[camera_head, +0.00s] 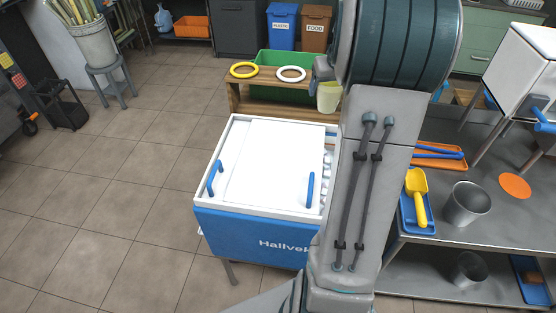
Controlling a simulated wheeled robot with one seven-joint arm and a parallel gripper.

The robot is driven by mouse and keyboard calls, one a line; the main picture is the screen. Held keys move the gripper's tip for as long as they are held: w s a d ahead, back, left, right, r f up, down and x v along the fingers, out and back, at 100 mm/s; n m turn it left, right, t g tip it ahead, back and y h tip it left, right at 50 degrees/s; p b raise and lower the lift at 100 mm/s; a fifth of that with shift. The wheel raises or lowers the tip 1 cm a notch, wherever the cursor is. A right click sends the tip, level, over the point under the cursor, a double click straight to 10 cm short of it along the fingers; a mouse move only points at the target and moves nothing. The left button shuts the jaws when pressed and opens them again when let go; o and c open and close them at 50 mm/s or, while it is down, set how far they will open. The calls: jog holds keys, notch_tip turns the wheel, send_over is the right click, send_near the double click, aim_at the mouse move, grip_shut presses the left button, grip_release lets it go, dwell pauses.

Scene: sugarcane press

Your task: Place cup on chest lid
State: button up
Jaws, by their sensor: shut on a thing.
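A pale yellow-green cup (328,98) hangs upright in front of the wooden shelf, partly hidden by my arm. My gripper (322,76) shows only in part beside my arm, at the cup's rim, and is shut on the cup.
A wooden shelf (235,98) behind the chest bears a yellow ring (244,70) and a white ring (291,73). A metal table (430,215) at right holds a metal cup (466,205) and a yellow scoop (418,196).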

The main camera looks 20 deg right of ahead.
notch_tip(320, 180, down, 8)
jog(key=f+b, duration=0.1)
jog(key=b, duration=0.7)
jog(key=shift+w+a+f+p, duration=0.15)
jog(key=shift+w+a+f, duration=0.4)
jog(key=shift+a+f, duration=1.25)
jog(key=shift+w+a+f+p, duration=0.15)
jog(key=shift+w+a+f, duration=0.45)
jog(key=shift+a+f, duration=1.25)
jog(key=shift+w+a+f+p, duration=0.15)
jog(key=shift+w+a+f, duration=0.4)
jog(key=shift+a+f, duration=1.25)
jog(key=shift+a, duration=0.15)
jog(key=o, duration=1.2)
jog(key=shift+c, duration=0.2)
